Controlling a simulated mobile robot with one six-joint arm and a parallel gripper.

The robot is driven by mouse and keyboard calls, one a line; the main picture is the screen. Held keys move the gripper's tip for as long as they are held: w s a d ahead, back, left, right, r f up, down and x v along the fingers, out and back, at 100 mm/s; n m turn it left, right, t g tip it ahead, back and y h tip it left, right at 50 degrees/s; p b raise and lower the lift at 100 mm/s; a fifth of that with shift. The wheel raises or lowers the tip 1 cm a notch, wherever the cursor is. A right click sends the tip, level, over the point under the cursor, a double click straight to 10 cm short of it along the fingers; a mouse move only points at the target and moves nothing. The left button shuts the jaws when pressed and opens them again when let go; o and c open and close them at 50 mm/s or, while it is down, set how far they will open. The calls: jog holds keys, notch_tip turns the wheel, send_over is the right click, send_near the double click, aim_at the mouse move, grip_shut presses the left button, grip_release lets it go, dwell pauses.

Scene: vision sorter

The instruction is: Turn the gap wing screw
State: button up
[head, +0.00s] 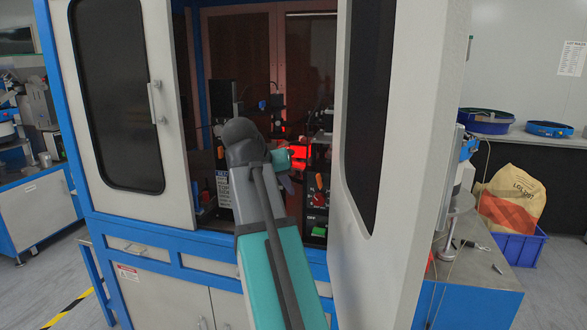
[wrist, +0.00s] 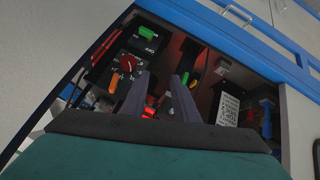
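My gripper (wrist: 161,84) shows in the wrist view with two dark grey fingers standing apart, nothing visible held between them. In the head view my gripper (head: 287,182) is inside the open cabinet, partly hidden by my arm. I cannot make out the gap wing screw for certain in either view. Beyond the fingers in the wrist view are a dial with a red pointer (wrist: 127,63), an orange handle (wrist: 139,80) beside the left finger, and a small yellow-green part (wrist: 194,76) near the right fingertip. Red light glows between the fingers.
A green switch (head: 319,231) sits low on the control boxes, right of my arm. A labelled box (head: 223,188) stands to the left. The blue cabinet edge (wrist: 245,40) crosses the wrist view.

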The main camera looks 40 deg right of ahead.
jog(key=w+a+f+n+g+y, duration=0.15)
jog(key=a+f, duration=0.25)
jog(key=f, duration=0.7)
jog(key=w+a+f+n+y, duration=0.1)
jog(key=w+a+f, duration=0.2)
jog(key=f, duration=0.7)
jog(key=w+a+f+n+y, duration=0.15)
jog(key=a+f, duration=0.25)
jog(key=f, duration=0.7)
jog(key=s+a+f+n+g+y, duration=0.1)
jog(key=s+a+f, duration=0.1)
jog(key=a+f, duration=0.35)
jog(key=s+a+f+n+g, duration=0.1)
jog(key=s+a+f, duration=0.1)
jog(key=f, duration=0.7)
jog(key=s+a+f+g+y, duration=0.1)
jog(key=s+a+f, duration=0.2)
jog(key=f, duration=0.4)
jog(key=s+a+f+n+g, duration=0.1)
jog(key=s+a+f, duration=0.3)
jog(key=s+f, duration=0.3)
jog(key=s+a+f+g+y, duration=0.1)
jog(key=s+a+f, duration=0.4)
jog(key=s, duration=0.5)
jog(key=s+a+f+n+g, duration=0.1)
jog(key=s+a+f, duration=0.3)
jog(key=s+f, duration=0.4)
jog(key=shift+s+a+f+n+g+y, duration=0.3)
jog(key=shift+s+f+g+y, duration=0.15)
jog(key=shift+f, duration=0.5)
